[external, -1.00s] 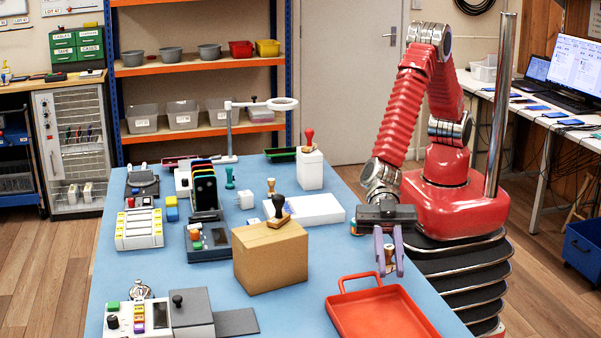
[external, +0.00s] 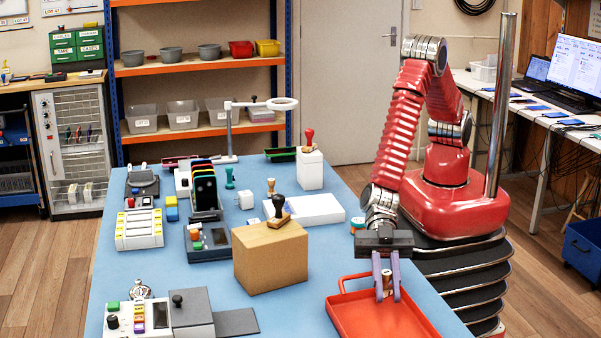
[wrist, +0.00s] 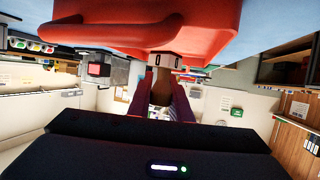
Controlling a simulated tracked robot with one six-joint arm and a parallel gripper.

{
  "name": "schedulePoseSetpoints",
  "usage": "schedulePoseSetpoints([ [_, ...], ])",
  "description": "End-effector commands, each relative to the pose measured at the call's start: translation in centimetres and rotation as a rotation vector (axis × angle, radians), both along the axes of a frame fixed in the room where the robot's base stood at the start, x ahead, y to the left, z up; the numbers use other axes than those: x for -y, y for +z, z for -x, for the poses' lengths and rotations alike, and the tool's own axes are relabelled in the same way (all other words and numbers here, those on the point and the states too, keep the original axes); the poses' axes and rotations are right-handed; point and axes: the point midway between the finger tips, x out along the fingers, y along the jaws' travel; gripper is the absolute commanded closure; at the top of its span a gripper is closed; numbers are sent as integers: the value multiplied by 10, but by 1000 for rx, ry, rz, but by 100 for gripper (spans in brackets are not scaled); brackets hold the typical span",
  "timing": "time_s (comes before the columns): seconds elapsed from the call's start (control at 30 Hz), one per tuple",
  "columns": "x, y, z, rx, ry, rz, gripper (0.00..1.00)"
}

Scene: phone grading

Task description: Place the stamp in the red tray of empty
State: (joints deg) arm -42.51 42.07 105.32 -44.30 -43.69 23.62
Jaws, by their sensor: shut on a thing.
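A stamp (external: 386,281) with a wooden handle is held between the two purple fingers of my gripper (external: 386,286). The stamp also shows in the wrist view (wrist: 163,62), its pale base towards the red tray. The red tray (external: 385,322) lies at the front right of the blue table, its near part cut off by the picture's edge. My gripper is over the tray's far part. In the wrist view the red tray (wrist: 215,30) fills the top. I cannot tell whether the stamp touches the tray floor.
A cardboard box (external: 270,262) with a black-handled stamp (external: 278,208) on it stands left of the tray. A white block (external: 305,210) and a white pedestal with a red-handled stamp (external: 308,138) are farther back. Blue table between box and tray is clear.

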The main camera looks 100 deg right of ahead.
Motion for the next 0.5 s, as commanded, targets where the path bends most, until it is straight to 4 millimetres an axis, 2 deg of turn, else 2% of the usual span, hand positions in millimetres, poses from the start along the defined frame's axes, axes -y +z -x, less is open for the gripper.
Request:
schedulePoseSetpoints([
  [0.33, 0, -33, 0, -1, 0, 2, 100],
  [0.5, 0, -38, 0, 0, 0, 1, 100],
])
